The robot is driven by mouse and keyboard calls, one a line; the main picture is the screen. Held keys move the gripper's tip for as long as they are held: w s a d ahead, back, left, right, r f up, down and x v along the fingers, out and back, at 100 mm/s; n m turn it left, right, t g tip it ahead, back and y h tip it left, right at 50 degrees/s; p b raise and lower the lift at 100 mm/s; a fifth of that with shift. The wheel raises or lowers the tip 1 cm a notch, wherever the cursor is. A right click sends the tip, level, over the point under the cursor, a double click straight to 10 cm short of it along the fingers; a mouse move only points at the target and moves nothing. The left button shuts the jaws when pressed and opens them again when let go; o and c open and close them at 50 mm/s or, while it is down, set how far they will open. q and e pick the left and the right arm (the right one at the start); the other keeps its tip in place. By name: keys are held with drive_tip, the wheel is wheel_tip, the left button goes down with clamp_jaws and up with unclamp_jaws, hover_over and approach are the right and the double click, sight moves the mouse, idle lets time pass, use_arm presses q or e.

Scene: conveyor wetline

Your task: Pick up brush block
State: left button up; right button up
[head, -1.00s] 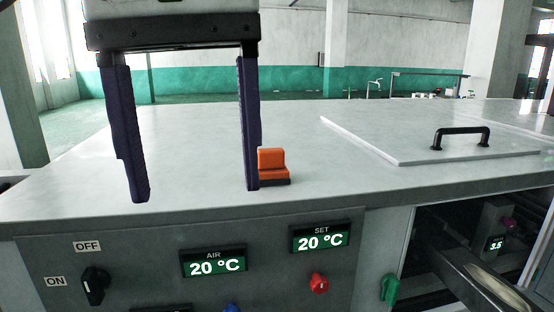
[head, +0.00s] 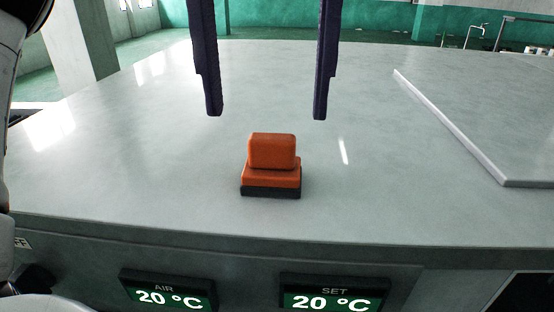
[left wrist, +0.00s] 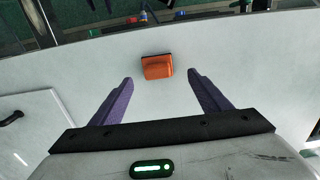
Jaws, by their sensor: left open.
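The brush block (head: 271,150) is an orange block with a narrower upper part and a dark base. It stands upright on the pale counter top near the front edge. My left gripper (head: 266,117) is open and empty, its two dark purple fingers spread wide. In the head view the fingertips appear above the block, one to each side, and apart from it. In the left wrist view the block (left wrist: 157,67) lies just beyond and between the fingertips (left wrist: 160,76). My right gripper is not in view.
A raised white lid (head: 455,130) lies on the counter at the right. The counter's front panel has AIR (head: 165,293) and SET (head: 331,298) displays. The counter top (head: 130,150) around the block is clear.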

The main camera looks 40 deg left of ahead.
sight(272, 136)
use_arm(q)
drive_tip(key=shift+w+f, duration=0.2)
drive_tip(key=shift+f, duration=0.85)
drive_tip(key=f+b, duration=0.3)
drive_tip(key=f, duration=0.2)
drive_tip(key=shift+d+f, duration=0.1)
drive_tip(key=shift+d, duration=0.1)
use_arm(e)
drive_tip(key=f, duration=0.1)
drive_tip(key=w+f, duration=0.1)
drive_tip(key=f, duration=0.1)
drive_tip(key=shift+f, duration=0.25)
use_arm(q)
drive_tip(key=c, duration=1.2)
wheel_tip(272, 136, up, 8)
drive_tip(key=p, duration=0.4)
drive_tip(key=shift+f, duration=0.15)
drive_tip(key=shift+r, duration=1.25)
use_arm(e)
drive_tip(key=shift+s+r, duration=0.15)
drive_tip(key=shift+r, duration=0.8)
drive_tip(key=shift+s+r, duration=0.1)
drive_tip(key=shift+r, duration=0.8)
